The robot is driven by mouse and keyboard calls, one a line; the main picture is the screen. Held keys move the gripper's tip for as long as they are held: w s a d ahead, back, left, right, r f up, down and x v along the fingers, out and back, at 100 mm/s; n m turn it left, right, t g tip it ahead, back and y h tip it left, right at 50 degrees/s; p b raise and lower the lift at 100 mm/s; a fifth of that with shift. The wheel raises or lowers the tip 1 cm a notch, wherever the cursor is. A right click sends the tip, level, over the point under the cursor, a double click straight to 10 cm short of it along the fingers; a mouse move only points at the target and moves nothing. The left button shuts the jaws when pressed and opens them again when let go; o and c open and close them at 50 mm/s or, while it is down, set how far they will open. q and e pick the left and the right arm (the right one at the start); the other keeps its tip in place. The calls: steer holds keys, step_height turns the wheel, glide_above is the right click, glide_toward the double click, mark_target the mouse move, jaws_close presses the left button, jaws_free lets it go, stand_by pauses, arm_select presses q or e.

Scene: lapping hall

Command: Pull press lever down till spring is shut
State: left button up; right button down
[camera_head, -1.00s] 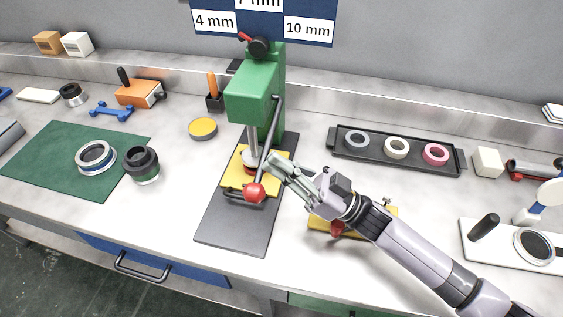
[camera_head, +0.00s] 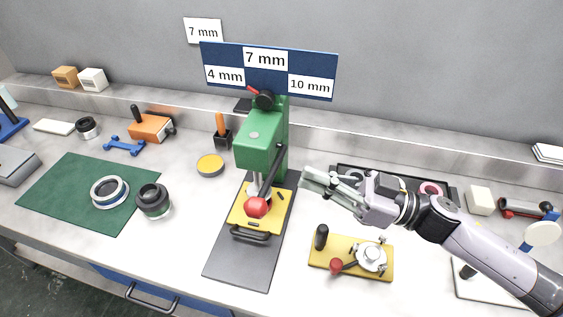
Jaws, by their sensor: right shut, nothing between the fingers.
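The green press (camera_head: 258,140) stands on a dark base plate (camera_head: 238,262). Its dark lever (camera_head: 271,172) slants from the right side of the press head down towards me and ends in a red ball (camera_head: 256,207). The ball hangs in front of a yellow plate (camera_head: 243,221) with a black handle. The ram (camera_head: 256,178) shows above the ball. What lies under the ram is hidden by the ball, so I cannot see the spring's state. My right gripper (camera_head: 307,181) is shut and empty, right of the lever and apart from it. My left gripper is not in view.
A black tray (camera_head: 451,207) with rings lies behind my right arm. A yellow fixture (camera_head: 322,262) with a red knob stands right of the base plate. A green mat (camera_head: 60,195) with round parts lies at left. A yellow-topped tin (camera_head: 210,164) stands left of the press.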

steer(key=d+r+h+p, duration=0.1)
steer(key=d+h+p, duration=0.2)
steer(key=d, duration=0.1)
steer(key=p, duration=0.5)
glide_above(270, 173)
steer(key=s+d, duration=0.3)
steer(key=s, duration=0.1)
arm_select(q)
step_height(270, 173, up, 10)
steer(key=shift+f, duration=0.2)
arm_select(e)
steer(key=shift+g, duration=0.4)
steer(key=shift+s+a+f, duration=0.1)
steer(key=shift+a+f, duration=0.05)
steer(key=shift+f, duration=1.05)
steer(key=shift+s+a+f, duration=0.1)
steer(key=shift+f, duration=1.1)
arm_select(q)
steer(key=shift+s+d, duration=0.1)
arm_select(e)
steer(key=shift+r, duration=0.1)
